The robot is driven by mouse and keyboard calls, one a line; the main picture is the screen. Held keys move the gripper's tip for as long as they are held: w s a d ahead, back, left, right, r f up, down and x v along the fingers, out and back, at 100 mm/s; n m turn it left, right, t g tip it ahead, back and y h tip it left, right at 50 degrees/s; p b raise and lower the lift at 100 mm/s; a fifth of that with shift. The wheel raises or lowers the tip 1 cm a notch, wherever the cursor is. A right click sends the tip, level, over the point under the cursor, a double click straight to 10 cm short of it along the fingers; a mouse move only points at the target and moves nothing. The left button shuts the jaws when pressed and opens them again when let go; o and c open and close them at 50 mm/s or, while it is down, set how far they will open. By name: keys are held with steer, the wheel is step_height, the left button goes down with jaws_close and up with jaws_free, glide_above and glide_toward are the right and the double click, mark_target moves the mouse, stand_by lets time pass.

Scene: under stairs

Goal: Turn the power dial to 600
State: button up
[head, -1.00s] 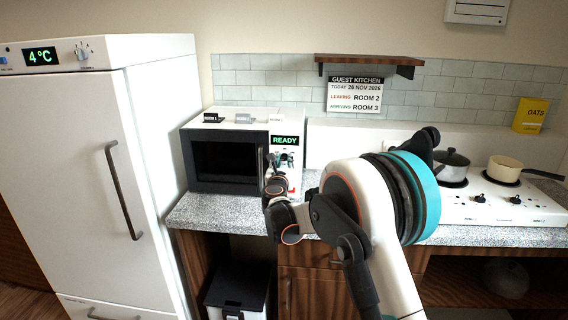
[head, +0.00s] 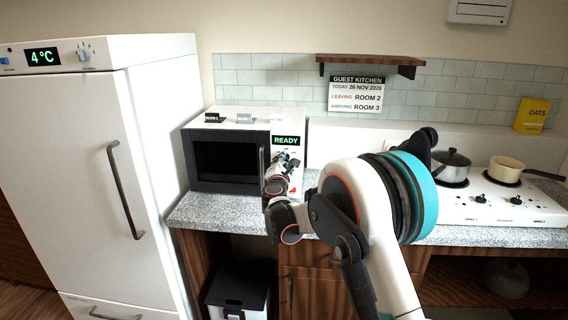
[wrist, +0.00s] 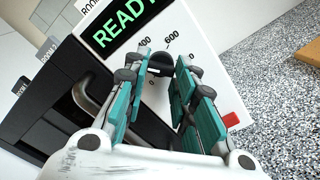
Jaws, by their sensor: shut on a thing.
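The power dial (wrist: 160,63) is a dark round knob on the white control panel of the microwave (head: 228,160). In the wrist view the marks 400 and 600 show above it, with 600 up and to its right; other marks are partly hidden by the fingers. I cannot read where the dial points. My gripper (wrist: 161,66) has its teal-padded fingers on either side of the dial, shut on it. In the head view my gripper (head: 286,160) is at the panel, below the green READY display (head: 286,141), and hides the dial.
A red button (wrist: 231,119) sits low on the panel, near the right finger. The microwave door handle (wrist: 95,92) is close on the left. Room cards (head: 244,118) stand on top of the microwave. A fridge (head: 120,170) is left; a hob with pots (head: 500,205) is right.

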steer(key=m, duration=1)
steer(key=shift+r, duration=0.15)
steer(key=m, duration=0.4)
steer(key=shift+m, duration=0.3)
steer(key=m, duration=0.4)
steer(key=shift+d+r+m+p, duration=0.1)
steer(key=shift+m+p, duration=0.2)
steer(key=shift+m, duration=0.1)
steer(key=o, duration=1.1)
steer(key=shift+c, duration=0.2)
